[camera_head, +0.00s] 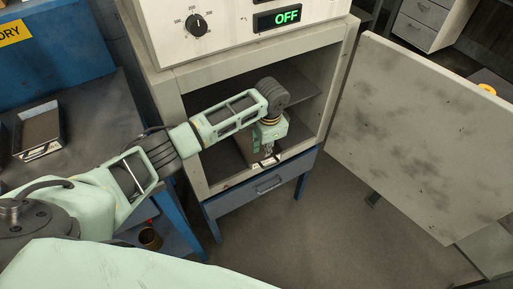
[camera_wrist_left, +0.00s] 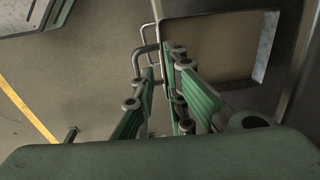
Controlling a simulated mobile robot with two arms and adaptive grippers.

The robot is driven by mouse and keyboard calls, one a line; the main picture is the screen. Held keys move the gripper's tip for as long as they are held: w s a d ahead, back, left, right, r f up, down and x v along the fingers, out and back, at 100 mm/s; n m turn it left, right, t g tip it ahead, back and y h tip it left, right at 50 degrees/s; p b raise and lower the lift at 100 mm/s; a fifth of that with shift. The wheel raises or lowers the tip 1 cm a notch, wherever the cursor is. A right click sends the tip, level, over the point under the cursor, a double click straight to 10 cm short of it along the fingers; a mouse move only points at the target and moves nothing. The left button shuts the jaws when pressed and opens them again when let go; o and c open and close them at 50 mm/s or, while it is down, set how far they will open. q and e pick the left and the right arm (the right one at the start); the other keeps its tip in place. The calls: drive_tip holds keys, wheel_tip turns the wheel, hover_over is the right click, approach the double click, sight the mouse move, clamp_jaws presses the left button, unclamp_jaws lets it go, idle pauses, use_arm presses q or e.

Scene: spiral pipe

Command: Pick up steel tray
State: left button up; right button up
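A steel tray (camera_head: 243,150) sits low inside the open cabinet, mostly hidden by my left arm and gripper. In the wrist view the tray (camera_wrist_left: 205,50) shows a brownish inside, a pale rim and a metal tube handle (camera_wrist_left: 140,62) on its near side. My left gripper (camera_head: 267,150) reaches into the cabinet, at the tray's front edge. In the wrist view its green fingers (camera_wrist_left: 161,66) stand apart with a gap, close to the handle. I cannot tell whether they touch it. My right gripper is not in view. A second metal tray (camera_head: 56,147) lies on the left bench.
The cabinet door (camera_head: 425,130) stands wide open to the right. The cabinet's front frame (camera_head: 335,85) borders the opening around my arm. A control panel (camera_head: 235,25) reading OFF is above. The floor (camera_head: 320,230) in front is clear.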

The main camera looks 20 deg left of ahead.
use_arm(q)
drive_tip(key=f, duration=0.7)
drive_tip(key=shift+w+a+f+b, duration=0.2)
drive_tip(key=shift+w+a+b, duration=0.1)
drive_tip(key=shift+a, duration=0.1)
clamp_jaws()
drive_tip(key=shift+w+r, duration=0.1)
drive_tip(key=shift+r, duration=0.1)
